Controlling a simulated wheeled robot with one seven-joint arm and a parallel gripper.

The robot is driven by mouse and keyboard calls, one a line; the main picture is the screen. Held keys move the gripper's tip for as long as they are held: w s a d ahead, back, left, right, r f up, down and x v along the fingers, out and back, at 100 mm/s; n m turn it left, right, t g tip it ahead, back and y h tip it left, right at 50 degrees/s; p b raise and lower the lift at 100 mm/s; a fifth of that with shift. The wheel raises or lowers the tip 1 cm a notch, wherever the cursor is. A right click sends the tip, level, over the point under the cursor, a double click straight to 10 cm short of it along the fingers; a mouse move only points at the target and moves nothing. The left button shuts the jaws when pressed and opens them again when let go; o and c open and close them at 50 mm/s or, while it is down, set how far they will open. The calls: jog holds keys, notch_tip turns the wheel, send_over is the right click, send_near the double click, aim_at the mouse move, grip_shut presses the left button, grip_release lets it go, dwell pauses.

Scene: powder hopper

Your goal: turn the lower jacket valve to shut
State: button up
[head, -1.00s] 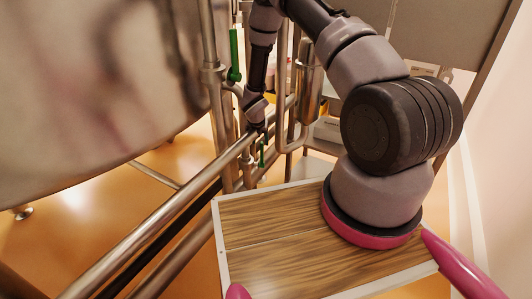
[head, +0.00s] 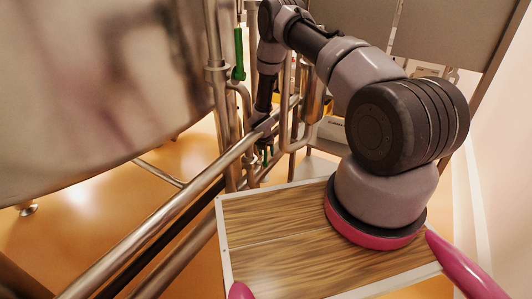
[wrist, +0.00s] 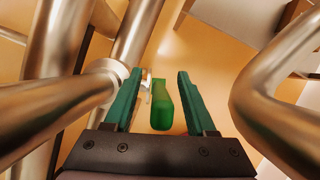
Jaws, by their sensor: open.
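The lower jacket valve's green handle (wrist: 161,106) shows in the wrist view, between my gripper's two green fingers. My gripper (wrist: 160,74) is open, with gaps between the handle and both fingers, the left gap smaller. A pale metal fitting shows beside the handle near the left fingertip. In the head view my gripper (head: 266,152) is low among the pipes, and the handle cannot be told clearly from the fingers there. A second green handle (head: 239,54) hangs upright higher on the pipework.
A large steel vessel (head: 100,80) fills the left of the head view. A long steel rail (head: 160,225) runs diagonally below my arm. In the wrist view, pipes stand close on the left (wrist: 55,105), and a bent pipe (wrist: 255,95) stands on the right.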

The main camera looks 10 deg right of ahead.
grip_shut()
dwell(1.3)
